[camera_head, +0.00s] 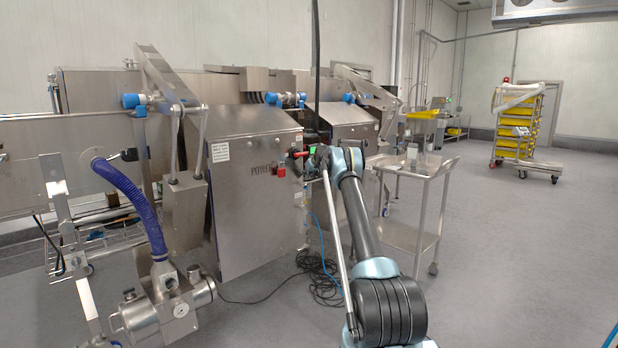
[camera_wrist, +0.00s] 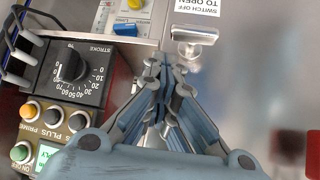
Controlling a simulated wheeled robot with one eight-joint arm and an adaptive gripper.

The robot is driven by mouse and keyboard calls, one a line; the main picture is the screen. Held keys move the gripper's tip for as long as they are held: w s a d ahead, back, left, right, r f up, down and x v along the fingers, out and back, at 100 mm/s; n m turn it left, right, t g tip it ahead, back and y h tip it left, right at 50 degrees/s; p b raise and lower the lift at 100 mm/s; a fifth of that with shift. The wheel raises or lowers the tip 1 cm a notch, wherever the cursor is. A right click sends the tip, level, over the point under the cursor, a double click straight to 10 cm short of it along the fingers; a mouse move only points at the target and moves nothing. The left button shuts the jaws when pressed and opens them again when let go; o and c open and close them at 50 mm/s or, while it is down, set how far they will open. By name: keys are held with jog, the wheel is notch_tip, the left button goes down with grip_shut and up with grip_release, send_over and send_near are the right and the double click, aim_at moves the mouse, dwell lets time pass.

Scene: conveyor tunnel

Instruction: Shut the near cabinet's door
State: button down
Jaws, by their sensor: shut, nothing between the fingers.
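The near steel cabinet's broad front panel (camera_head: 255,205) stands left of my arm in the head view, with a red switch (camera_head: 281,171) at its upper right. I cannot tell there whether its door is ajar. My gripper (camera_head: 322,155) is near the panel's upper right edge, its fingers too small to make out. In the wrist view my gripper (camera_wrist: 165,63) is shut and empty. Its fingertips are just below a metal latch handle (camera_wrist: 195,35) under an upside-down "switch off to open" label (camera_wrist: 197,5). I cannot tell whether they touch it.
A control box with a dial (camera_wrist: 72,63) and buttons is close left of the fingers. A steel trolley (camera_head: 412,168) stands right of my arm. A blue hose (camera_head: 130,195) and steel pump (camera_head: 160,310) are at lower left. Cables (camera_head: 318,275) lie on the floor. Open floor is at right.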

jog(key=shift+a, duration=0.2)
jog(key=s+f+v, duration=0.1)
jog(key=s+v, duration=0.1)
jog(key=v, duration=0.9)
jog(key=s+a+f+v, duration=0.1)
jog(key=f+v, duration=0.1)
jog(key=v, duration=1)
jog(key=s+r+m+g+h, duration=0.1)
jog(key=s+r+g, duration=0.15)
jog(key=s, duration=1.55)
jog(key=s+r+m+g+h, duration=0.1)
jog(key=s+r, duration=0.3)
jog(key=s, duration=1.3)
jog(key=s+d+f+m+h, duration=0.1)
jog(key=s+f, duration=0.3)
jog(key=s, duration=0.8)
jog(key=s+f+m, duration=0.1)
jog(key=s+f, duration=0.2)
jog(key=s, duration=0.8)
jog(key=s+d+f+g, duration=0.1)
jog(key=s+f, duration=0.6)
jog(key=s, duration=0.3)
jog(key=s+d+f+m+g+h, duration=0.1)
jog(key=s+f, duration=0.7)
jog(key=s, duration=0.3)
jog(key=shift+s+d+f+h, duration=0.25)
jog(key=shift+d+f+h, duration=0.05)
jog(key=shift+d+f, duration=0.1)
